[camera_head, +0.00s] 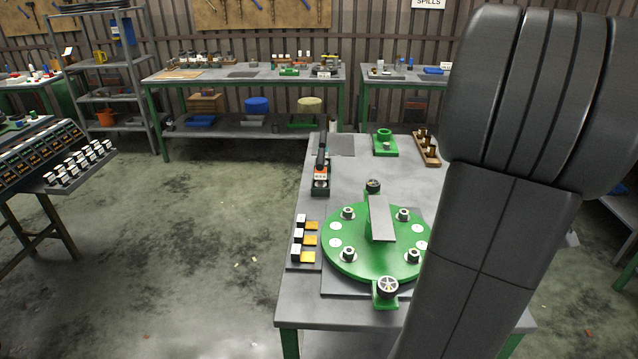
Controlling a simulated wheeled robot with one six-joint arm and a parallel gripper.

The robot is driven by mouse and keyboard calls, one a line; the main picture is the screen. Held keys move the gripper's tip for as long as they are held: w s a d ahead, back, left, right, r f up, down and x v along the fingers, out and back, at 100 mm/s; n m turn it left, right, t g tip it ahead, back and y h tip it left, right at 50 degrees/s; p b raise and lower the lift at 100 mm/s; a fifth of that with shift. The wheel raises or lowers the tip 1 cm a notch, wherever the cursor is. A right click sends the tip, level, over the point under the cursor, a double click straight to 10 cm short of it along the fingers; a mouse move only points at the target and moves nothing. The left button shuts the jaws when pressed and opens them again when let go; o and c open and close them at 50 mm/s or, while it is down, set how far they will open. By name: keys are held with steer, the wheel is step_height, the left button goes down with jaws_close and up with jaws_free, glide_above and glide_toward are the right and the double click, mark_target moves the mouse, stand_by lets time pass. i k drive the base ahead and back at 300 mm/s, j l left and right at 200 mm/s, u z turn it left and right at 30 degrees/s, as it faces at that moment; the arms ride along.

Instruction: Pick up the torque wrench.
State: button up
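A long dark tool that looks like the torque wrench (322,152) is at the back left of the grey workbench. It rests at a small dark holder (320,189) with an orange and white label. Whether it lies flat or leans there is hard to tell. My dark arm fills the right side of the view, and my gripper is out of the picture.
A green round disc (348,262) with bolts and a grey upright plate (380,218) fills the bench's middle. White and yellow blocks (304,240) sit at its left. A green fixture (385,144) and a brown rack (426,148) stand behind. Open floor lies left.

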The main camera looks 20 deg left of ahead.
mark_target(321, 173)
steer(key=k+j+z, duration=0.1)
steer(key=j, duration=0.35)
steer(key=j+z, duration=0.1)
steer(key=j, duration=0.3)
steer(key=k+j+z, duration=0.1)
steer(key=j, duration=0.3)
steer(key=k+j+z, duration=0.1)
steer(key=j, duration=0.3)
steer(key=k+j+z, duration=0.1)
steer(key=k+j, duration=0.15)
steer(key=j, duration=0.15)
steer(key=i+j+z, duration=0.1)
steer(key=j, duration=0.4)
steer(key=i+j+z, duration=0.1)
steer(key=i+j, duration=0.15)
steer(key=j, duration=0.25)
steer(key=i+j+z, duration=0.15)
steer(key=j, duration=0.35)
steer(key=j+z, duration=0.1)
steer(key=j, duration=0.4)
steer(key=i+j+z, duration=0.1)
steer(key=j, duration=0.45)
steer(key=i+j, duration=0.25)
steer(key=i, duration=0.15)
steer(key=i+j+z, duration=0.1)
steer(key=i+j, duration=0.15)
steer(key=i, duration=0.15)
